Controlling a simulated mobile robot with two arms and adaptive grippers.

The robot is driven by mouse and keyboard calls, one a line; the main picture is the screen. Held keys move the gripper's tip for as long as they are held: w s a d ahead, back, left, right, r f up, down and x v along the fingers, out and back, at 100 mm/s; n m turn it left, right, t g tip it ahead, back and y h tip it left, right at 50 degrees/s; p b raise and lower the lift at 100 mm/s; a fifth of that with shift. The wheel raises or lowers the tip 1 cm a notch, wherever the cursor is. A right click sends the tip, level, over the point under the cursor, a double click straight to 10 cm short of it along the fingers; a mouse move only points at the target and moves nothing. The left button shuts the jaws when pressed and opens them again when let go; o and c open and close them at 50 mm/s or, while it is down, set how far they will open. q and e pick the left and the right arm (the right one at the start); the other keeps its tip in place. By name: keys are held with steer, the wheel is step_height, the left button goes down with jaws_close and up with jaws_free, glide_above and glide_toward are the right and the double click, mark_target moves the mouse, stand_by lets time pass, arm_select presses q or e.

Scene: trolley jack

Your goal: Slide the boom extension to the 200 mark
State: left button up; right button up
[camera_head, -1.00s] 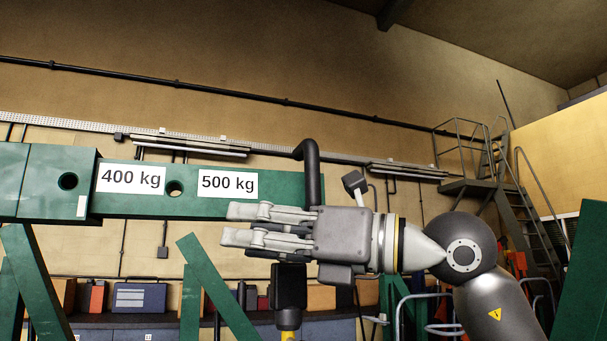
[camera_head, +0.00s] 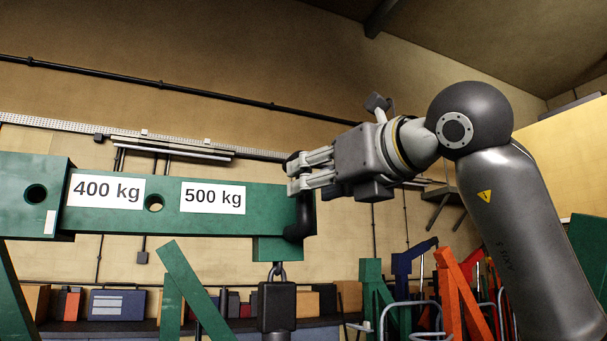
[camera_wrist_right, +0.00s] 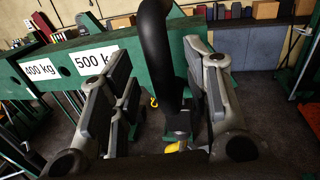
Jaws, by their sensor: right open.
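The green boom extension (camera_head: 120,222) comes out of the wider green boom sleeve (camera_head: 28,168) at the left. It carries a 400 kg label (camera_head: 106,190) and a 500 kg label (camera_head: 213,197), with a round hole between them. A black curved handle (camera_head: 303,222) stands at its right end. My right gripper (camera_head: 292,175) is at the top of this handle in the head view. In the right wrist view its open fingers stand on either side of the black handle (camera_wrist_right: 158,50), with gaps visible. No 200 label is in view. My left gripper is not in view.
A black hook block (camera_head: 277,305) hangs under the boom's right end. Green slanted struts (camera_head: 190,290) stand below the boom. A shelf with cases (camera_head: 117,304) runs along the back wall. Orange and blue stands (camera_head: 450,290) are at the lower right.

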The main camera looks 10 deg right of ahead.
steer(key=shift+p+x, duration=0.4)
steer(key=shift+x, duration=1.35)
jaws_close()
